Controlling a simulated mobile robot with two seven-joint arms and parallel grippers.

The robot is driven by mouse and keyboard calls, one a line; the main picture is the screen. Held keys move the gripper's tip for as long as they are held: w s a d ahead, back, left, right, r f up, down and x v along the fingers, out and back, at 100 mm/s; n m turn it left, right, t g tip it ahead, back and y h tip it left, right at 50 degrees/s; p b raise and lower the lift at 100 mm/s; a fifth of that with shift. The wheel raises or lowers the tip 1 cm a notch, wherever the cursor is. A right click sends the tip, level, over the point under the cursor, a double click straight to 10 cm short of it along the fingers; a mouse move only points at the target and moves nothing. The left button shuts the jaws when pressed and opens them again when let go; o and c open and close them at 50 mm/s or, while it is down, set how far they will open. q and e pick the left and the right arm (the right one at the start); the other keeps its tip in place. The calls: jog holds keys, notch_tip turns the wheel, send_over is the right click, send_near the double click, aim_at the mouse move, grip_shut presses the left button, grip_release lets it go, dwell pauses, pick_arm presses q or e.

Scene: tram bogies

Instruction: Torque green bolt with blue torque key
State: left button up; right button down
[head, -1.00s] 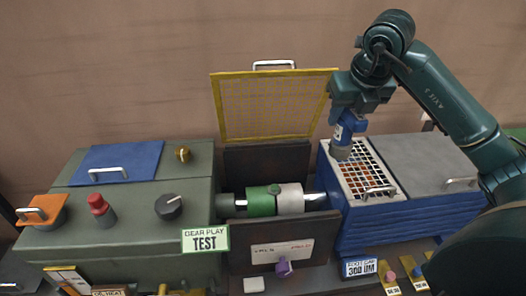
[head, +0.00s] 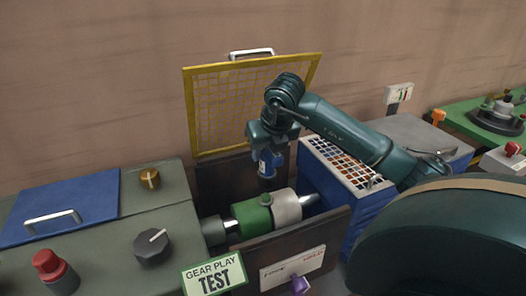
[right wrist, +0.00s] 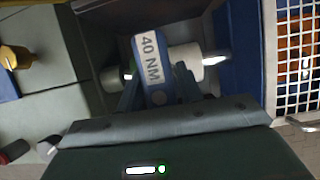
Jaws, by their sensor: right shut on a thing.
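My right gripper (head: 270,146) is shut on the blue torque key (head: 267,160). The key hangs nearly upright, grey end down. In the right wrist view the key (right wrist: 149,62) carries a white "40 NM" label between my fingers. Below it, a shaft with a green section (head: 252,216) and a white section (head: 286,207) lies in an open dark bay. The green bolt (head: 265,199) sticks up from the top of the green section. The key's lower end is just above the bolt, seemingly apart from it. My left gripper is not in view.
The yellow mesh guard (head: 205,108) stands raised behind the bay. A green cabinet with a black knob (head: 152,247) and a "GEAR PLAY TEST" sign (head: 213,276) is at left. A blue bin with a grid top (head: 330,152) is close at right.

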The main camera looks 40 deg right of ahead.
aim_at(266, 171)
jog(key=shift+f+b, duration=1.05)
jog(key=shift+b, duration=0.05)
jog(key=shift+w+f+b, duration=0.1)
jog(key=shift+f+b, duration=0.85)
jog(key=shift+f, duration=0.15)
jog(key=shift+f+b, duration=0.85)
jog(key=shift+f, duration=0.2)
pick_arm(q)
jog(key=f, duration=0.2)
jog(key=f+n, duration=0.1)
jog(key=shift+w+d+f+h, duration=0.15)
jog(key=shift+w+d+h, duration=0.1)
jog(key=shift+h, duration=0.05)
pick_arm(e)
jog(key=shift+f, duration=0.1)
